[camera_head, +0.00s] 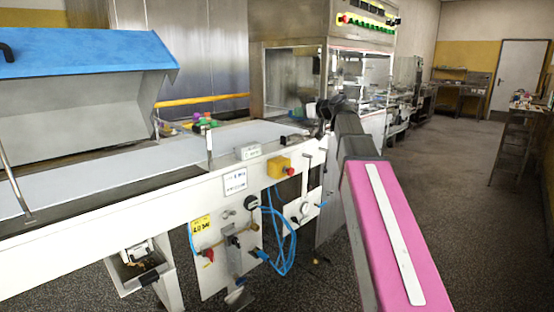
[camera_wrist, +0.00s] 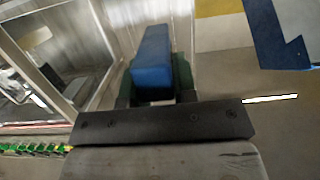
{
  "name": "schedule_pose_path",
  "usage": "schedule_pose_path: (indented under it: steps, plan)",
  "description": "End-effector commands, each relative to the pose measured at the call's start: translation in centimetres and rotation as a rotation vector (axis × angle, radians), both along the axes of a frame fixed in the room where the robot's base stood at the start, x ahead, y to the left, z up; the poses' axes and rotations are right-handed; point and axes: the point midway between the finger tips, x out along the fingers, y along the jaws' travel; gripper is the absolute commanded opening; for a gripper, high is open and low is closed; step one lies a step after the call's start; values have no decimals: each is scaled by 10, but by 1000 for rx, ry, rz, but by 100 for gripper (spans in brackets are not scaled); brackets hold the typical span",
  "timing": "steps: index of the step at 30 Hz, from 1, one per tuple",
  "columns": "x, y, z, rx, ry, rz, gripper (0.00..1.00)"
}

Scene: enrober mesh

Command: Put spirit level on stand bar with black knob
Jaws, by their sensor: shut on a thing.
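My gripper (camera_wrist: 153,88) is shut on a blue, long block-shaped thing, which looks like the spirit level (camera_wrist: 152,62). Its near end faces the wrist camera, and dark fingers stand on both sides of it. In the head view my gripper (camera_head: 332,107) is small and dark beyond the end of my pink arm, above the right end of the white conveyor. The held thing cannot be made out there. A black knob (camera_head: 251,202) shows on the machine's front side; I cannot tell whether it belongs to the stand bar.
A long white conveyor (camera_head: 110,178) runs along the left under a raised blue cover (camera_head: 85,52). A yellow box with a red button (camera_head: 281,168) sits on its front edge. A steel cabinet (camera_head: 295,70) stands behind. Blue hoses (camera_head: 275,250) hang below. The floor to the right is open.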

Motion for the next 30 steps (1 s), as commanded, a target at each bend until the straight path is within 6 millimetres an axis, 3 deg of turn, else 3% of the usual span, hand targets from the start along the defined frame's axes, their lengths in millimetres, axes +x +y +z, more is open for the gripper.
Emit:
schedule_pose_path:
  steps: [14, 24, 30]
  plan:
    - [13, -21, -37, -1, -1, -205, 0]
    - [26, -56, -77, -1, -1, -499, 0]
    - [29, -75, -90, -2, -3, -648, 0]
